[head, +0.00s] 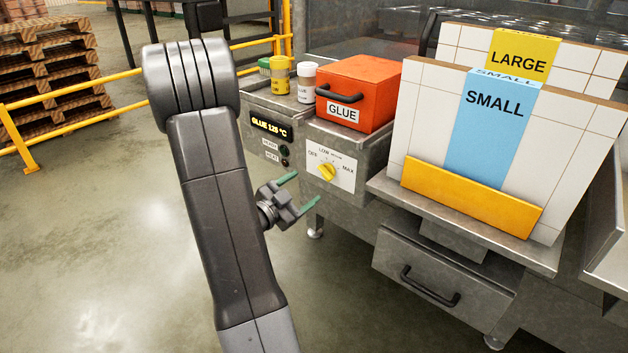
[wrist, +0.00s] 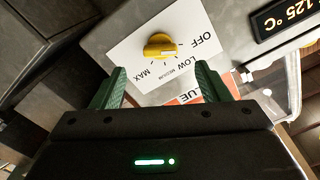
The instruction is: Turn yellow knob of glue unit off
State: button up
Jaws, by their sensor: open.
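The yellow knob (head: 327,171) sits on a white dial plate (head: 345,170) on the front of the grey glue unit. The plate is marked OFF, LOW, MEDIUM and MAX. I cannot tell for certain which mark the knob points at. In the wrist view the knob (wrist: 160,46) is ahead of the fingers, roughly centred between them, and not touched. My gripper (head: 299,192) is open and empty, a short way in front of the dial plate. Its green fingers also show in the wrist view (wrist: 160,75).
The unit's display (head: 270,127) reads GLUE 125 °C, with small lamps below. A red GLUE box (head: 358,92) and small containers stand on top. To the right, a SMALL carton holder and a drawer (head: 440,278) jut out. Open floor lies to the left.

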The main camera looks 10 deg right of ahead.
aim_at(322, 175)
jog(key=v, duration=0.5)
jog(key=shift+s+a, duration=0.2)
jog(key=shift+a, duration=0.05)
jog(key=x, duration=1.3)
jog(key=shift+w+d, duration=0.15)
jog(key=shift+d, duration=0.05)
jog(key=shift+w+d+f+b, duration=0.1)
jog(key=shift+w+d+b, duration=0.05)
jog(key=shift+b, duration=0.25)
jog(key=shift+m, duration=0.3)
